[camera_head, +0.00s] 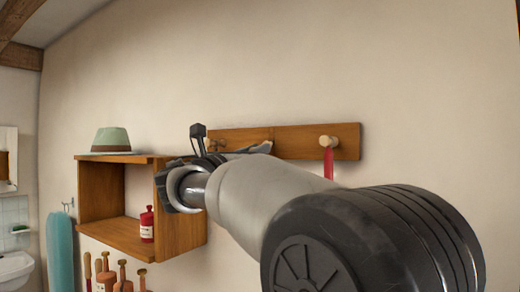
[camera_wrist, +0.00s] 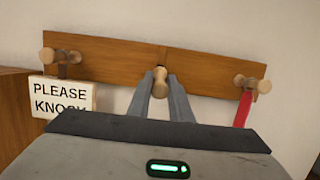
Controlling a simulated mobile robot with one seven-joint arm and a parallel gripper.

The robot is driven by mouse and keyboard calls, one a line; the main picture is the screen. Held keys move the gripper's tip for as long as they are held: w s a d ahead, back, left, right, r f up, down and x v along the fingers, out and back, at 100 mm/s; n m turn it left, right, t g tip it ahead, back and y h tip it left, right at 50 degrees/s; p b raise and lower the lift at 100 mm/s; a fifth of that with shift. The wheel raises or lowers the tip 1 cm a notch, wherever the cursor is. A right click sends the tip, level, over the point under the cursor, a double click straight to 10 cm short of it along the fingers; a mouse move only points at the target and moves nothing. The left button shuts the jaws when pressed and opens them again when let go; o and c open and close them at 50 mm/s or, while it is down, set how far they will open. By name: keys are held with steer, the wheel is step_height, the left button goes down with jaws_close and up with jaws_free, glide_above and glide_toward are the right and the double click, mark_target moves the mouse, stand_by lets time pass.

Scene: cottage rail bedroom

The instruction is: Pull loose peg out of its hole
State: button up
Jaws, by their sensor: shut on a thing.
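A wooden peg rail (camera_head: 344,141) is fixed to the wall, and it also spans the wrist view (camera_wrist: 110,66). In the wrist view, my gripper (camera_wrist: 160,80) has its two grey fingers on either side of the middle peg (camera_wrist: 160,76), shut on it. This peg is at the rail; the frames do not show how deep it sits in its hole. A left peg (camera_wrist: 48,54) and a right peg (camera_wrist: 264,86) also stand out from the rail.
A red strap (camera_wrist: 243,108) hangs from the right peg. A "PLEASE KNOCK" sign (camera_wrist: 66,96) hangs at the left peg. A wooden shelf box (camera_head: 180,200) stands left of the rail, with a green hat (camera_head: 111,138) on top and a red bottle (camera_head: 147,226) inside.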

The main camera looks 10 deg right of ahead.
steer(key=shift+b+v, duration=0.35)
steer(key=shift+v, duration=1)
steer(key=shift+s, duration=0.1)
steer(key=shift+b+v, duration=0.55)
steer(key=shift+v, duration=2.35)
